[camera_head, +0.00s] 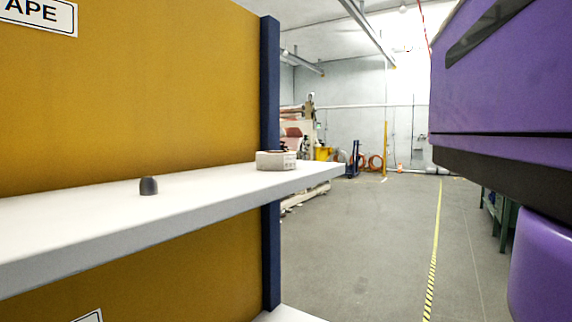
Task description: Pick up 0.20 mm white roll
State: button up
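A low, round, whitish roll (276,160) lies flat near the right end of a white shelf (130,215). Its side has a greyish-brown tint, and any label on it is too small to read. The shelf stands in front of a yellow-brown panel with a dark blue upright post. My gripper is not in view. I cannot tell from this frame how far it is from the roll.
A small dark grey rounded knob-like object (148,186) sits on the shelf left of the roll. A large purple body with a dark lower band fills the right side. The grey floor (375,250) between shelf and purple body is clear, with a yellow-black line.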

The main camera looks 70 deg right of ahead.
aim_at(266, 161)
jog(key=k+l, duration=0.1)
jog(key=l, duration=0.75)
jog(key=k+l+u, duration=0.1)
jog(key=l, duration=0.3)
